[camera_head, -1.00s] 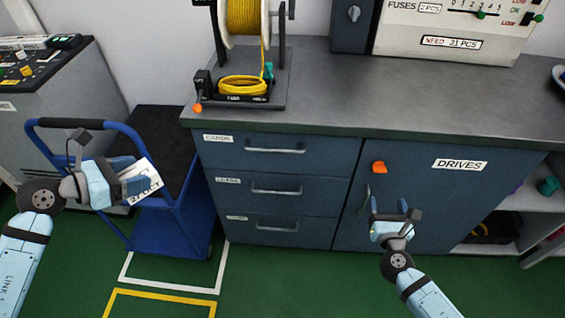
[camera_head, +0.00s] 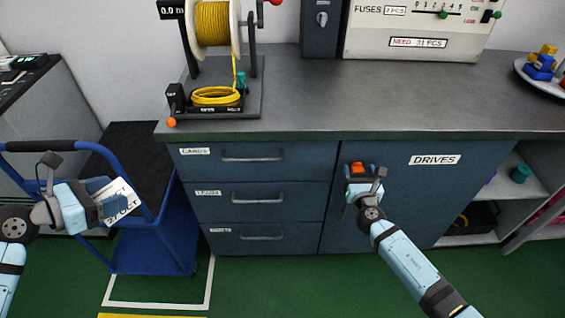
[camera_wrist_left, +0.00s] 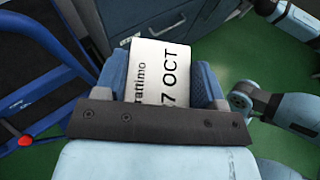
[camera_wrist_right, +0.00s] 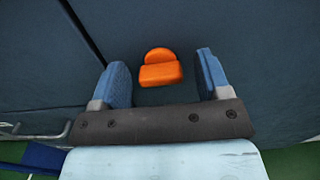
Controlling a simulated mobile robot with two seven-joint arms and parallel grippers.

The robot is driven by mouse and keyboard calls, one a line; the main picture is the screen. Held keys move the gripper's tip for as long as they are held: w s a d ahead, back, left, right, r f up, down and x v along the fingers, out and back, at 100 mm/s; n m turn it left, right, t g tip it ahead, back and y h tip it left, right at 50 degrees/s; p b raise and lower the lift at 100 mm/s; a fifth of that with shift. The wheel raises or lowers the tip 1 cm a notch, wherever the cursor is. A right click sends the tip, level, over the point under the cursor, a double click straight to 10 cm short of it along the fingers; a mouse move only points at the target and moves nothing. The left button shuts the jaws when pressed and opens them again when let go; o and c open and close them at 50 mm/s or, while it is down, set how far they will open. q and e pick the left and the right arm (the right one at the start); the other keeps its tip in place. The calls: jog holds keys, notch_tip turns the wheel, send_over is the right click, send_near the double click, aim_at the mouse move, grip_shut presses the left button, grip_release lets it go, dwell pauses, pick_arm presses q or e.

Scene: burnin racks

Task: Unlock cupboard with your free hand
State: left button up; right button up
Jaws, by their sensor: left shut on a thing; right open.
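The cupboard (camera_head: 420,200) is a dark blue door labelled DRIVES under the counter. An orange latch (camera_head: 357,169) sits near its upper left corner. My right gripper (camera_head: 362,180) is open in front of the latch. In the right wrist view the orange latch (camera_wrist_right: 160,68) lies between the two spread fingers, ahead of them, with a clear gap on each side. My left gripper (camera_head: 105,196) is shut on a white card (camera_head: 122,197) with printed text. The card also shows in the left wrist view (camera_wrist_left: 160,75). The door's handle is hidden behind my right gripper and arm.
Three drawers (camera_head: 250,194) with bar handles are left of the cupboard. A blue trolley (camera_head: 150,240) stands at the left. A yellow wire spool (camera_head: 213,24) and a fuse panel (camera_head: 415,25) stand on the counter (camera_head: 330,100). An open shelf (camera_head: 520,185) is at the right.

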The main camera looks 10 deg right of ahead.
jog(key=c, duration=0.9)
pick_arm(q)
jog(key=shift+f, duration=0.2)
notch_tip(320, 180, down, 2)
jog(key=b, duration=0.2)
jog(key=shift+f+b, duration=0.2)
jog(key=shift+b, duration=0.2)
pick_arm(e)
jog(key=m, duration=0.3)
jog(key=shift+d+f+m, duration=0.1)
jog(key=shift+f+m, duration=0.05)
jog(key=shift+m, duration=0.25)
pick_arm(q)
notch_tip(320, 180, down, 3)
jog(key=b, duration=0.3)
pick_arm(e)
jog(key=m, duration=0.5)
jog(key=shift+m, duration=0.3)
pick_arm(q)
jog(key=shift+f+b, duration=0.7)
pick_arm(e)
jog(key=m, duration=0.4)
jog(key=shift+s+d+m, duration=0.1)
jog(key=shift+m, duration=0.2)
pick_arm(q)
jog(key=shift+f, duration=0.2)
pick_arm(e)
jog(key=shift+m, duration=1.9)
